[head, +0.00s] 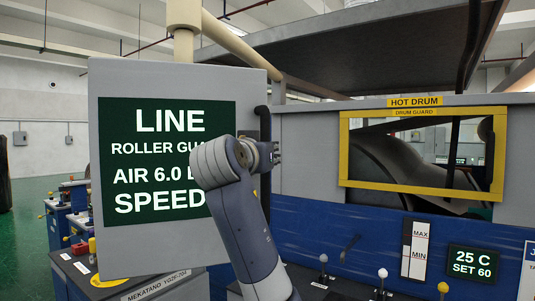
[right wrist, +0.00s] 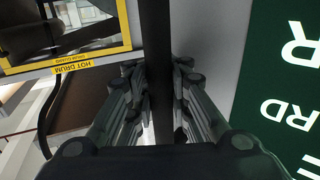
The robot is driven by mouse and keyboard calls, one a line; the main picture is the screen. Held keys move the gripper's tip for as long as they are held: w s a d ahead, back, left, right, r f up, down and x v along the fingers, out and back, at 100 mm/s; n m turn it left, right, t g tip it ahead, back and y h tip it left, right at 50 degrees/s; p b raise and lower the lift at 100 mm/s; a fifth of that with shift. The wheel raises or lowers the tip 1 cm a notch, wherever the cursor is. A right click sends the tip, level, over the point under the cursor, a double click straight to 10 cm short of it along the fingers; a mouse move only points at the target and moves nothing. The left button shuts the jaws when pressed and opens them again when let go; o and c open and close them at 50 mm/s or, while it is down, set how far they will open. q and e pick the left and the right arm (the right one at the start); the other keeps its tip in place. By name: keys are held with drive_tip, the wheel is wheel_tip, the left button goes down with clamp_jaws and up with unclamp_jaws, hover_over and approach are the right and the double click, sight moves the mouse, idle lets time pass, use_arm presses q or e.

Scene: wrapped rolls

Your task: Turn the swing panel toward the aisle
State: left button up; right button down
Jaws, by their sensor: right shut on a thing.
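The swing panel (head: 160,165) is a grey box with a green screen, at left centre in the head view. Its screen faces me and reads LINE, ROLLER GUA…, AIR 6.0, SPEED; my right arm covers part of the text. A black upright handle (head: 263,122) runs along its right edge. My right gripper (head: 272,153) is at that edge. In the right wrist view the fingers (right wrist: 158,85) are shut around the black bar (right wrist: 156,35), with the green screen (right wrist: 285,80) at right, upside down. My left gripper is out of view.
A grey and blue machine with a yellow-framed drum guard window (head: 425,113) stands at right. Levers with ball knobs (head: 383,273) and a 25 C display (head: 472,263) are at lower right. A console (head: 105,280) lies below the panel. Green floor (head: 30,225) is open at far left.

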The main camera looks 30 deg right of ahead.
drive_tip(key=c, duration=1.8)
unclamp_jaws()
drive_tip(key=shift+a, duration=0.15)
drive_tip(key=shift+w+a, duration=0.1)
drive_tip(key=shift+a, duration=0.05)
drive_tip(key=v, duration=1.2)
